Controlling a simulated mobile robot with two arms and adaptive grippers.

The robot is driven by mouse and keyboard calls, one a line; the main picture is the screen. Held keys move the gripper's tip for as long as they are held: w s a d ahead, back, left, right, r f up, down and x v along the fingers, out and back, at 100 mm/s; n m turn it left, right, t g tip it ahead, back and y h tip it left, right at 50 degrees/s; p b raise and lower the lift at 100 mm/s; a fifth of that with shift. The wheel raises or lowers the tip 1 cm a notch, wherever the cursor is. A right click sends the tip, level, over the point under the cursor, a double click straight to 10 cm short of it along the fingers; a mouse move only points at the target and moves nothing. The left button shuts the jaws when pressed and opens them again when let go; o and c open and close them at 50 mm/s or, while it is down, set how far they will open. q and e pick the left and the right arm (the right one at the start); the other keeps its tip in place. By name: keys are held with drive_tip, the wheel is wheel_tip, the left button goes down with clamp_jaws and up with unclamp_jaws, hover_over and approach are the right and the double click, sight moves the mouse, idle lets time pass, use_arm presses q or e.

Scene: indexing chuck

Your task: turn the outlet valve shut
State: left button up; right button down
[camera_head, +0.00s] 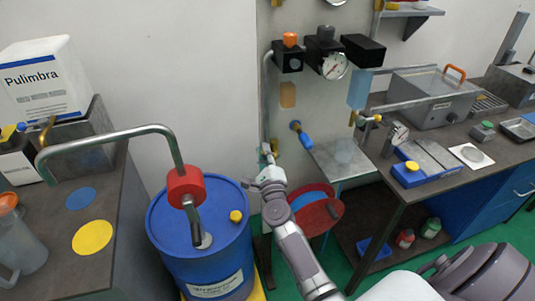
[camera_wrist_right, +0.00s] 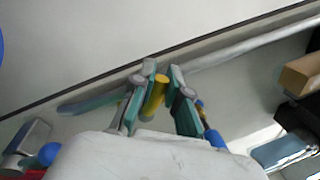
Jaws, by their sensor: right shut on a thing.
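My right gripper (camera_head: 267,154) reaches up to the wall beside the vertical grey pipe (camera_head: 265,95). In the right wrist view its two fingers (camera_wrist_right: 162,76) are closed around a yellow handle (camera_wrist_right: 154,97), which sits between the pads. In the head view the fingers mostly cover this handle, and only a yellowish bit (camera_head: 274,145) shows beside them. A blue-handled fitting (camera_head: 303,137) sits on the wall just right of the gripper. No label tells which valve is the outlet valve, and the angle of the held handle is unclear. My left gripper is not in view.
A blue drum (camera_head: 203,245) with a red pump stands left of my right arm. Red and blue round objects (camera_head: 318,212) are close on its right. A gauge (camera_head: 334,66) and black boxes hang above. The workbench (camera_head: 395,175) lies to the right.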

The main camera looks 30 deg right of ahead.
drive_tip(key=shift+w+a+f+n+t+y+b, duration=0.15)
drive_tip(key=shift+f+n+y+b, duration=0.3)
drive_tip(key=shift+n, duration=0.95)
drive_tip(key=shift+s+a+f+n+t+y+b, duration=0.1)
drive_tip(key=shift+a+f+n+t+y+b, duration=0.2)
drive_tip(key=shift+f+n, duration=0.75)
drive_tip(key=shift+w+f+n+t+y+b, duration=0.15)
drive_tip(key=shift+n+y+b, duration=0.3)
drive_tip(key=shift+n, duration=1.3)
drive_tip(key=shift+s+f, duration=0.1)
drive_tip(key=shift+s, duration=0.05)
drive_tip(key=c, duration=1.2)
unclamp_jaws()
drive_tip(key=shift+o, duration=0.2)
drive_tip(key=v, duration=1.2)
